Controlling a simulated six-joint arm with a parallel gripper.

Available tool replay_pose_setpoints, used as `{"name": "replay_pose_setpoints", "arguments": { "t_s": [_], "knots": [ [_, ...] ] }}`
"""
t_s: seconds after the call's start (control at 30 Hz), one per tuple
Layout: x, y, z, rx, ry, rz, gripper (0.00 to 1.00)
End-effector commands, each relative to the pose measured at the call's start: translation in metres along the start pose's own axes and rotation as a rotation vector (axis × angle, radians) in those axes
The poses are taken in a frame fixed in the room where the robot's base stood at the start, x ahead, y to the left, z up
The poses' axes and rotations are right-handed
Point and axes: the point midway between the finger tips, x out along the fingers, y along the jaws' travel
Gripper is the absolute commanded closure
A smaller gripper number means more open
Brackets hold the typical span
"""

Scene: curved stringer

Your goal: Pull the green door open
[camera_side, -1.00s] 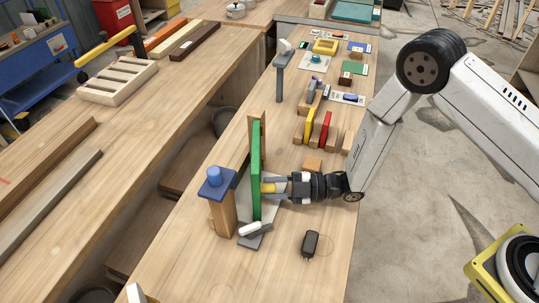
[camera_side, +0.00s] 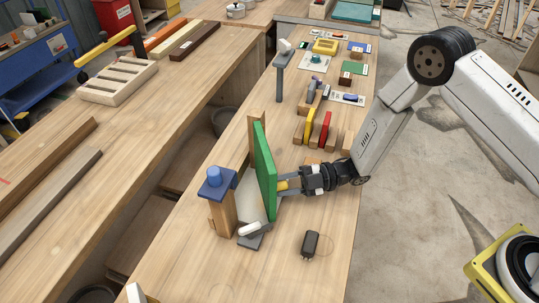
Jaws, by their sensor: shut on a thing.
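The green door (camera_side: 264,169) stands upright on the wooden bench, beside a wooden post (camera_side: 253,128) at its far edge. It is swung partly open, with its near edge out to the right. My gripper (camera_side: 284,185) is at the right face of the door, reaching in from the right.
A post with a blue cap (camera_side: 216,185) and a grey piece with a white bar (camera_side: 252,232) stand just left of and below the door. A black box (camera_side: 310,244) lies at the near right. Wooden blocks with yellow and red plates (camera_side: 318,127) stand behind my gripper. Bench between is clear.

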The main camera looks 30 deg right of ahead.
Motion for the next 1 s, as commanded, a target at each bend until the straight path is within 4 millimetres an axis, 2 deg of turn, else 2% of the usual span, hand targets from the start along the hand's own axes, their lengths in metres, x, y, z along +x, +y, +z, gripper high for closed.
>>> {"name": "replay_pose_setpoints", "arguments": {
  "t_s": [0.03, 0.07, 0.1, 0.17, 0.67, 1.0],
  "knots": [
    [0.0, -0.001, 0.0, 0.002, -0.002, 0.0, 1.0],
    [0.0, -0.001, 0.0, 0.001, -0.002, 0.0, 0.6],
    [0.0, -0.001, 0.0, 0.001, -0.002, 0.0, 0.47],
    [0.0, 0.0, 0.0, 0.001, -0.002, 0.0, 0.28],
    [-0.006, 0.0, 0.0, 0.0, -0.002, 0.001, 0.28],
    [-0.042, 0.001, 0.001, 0.0, -0.004, 0.003, 0.28]
  ]
}}
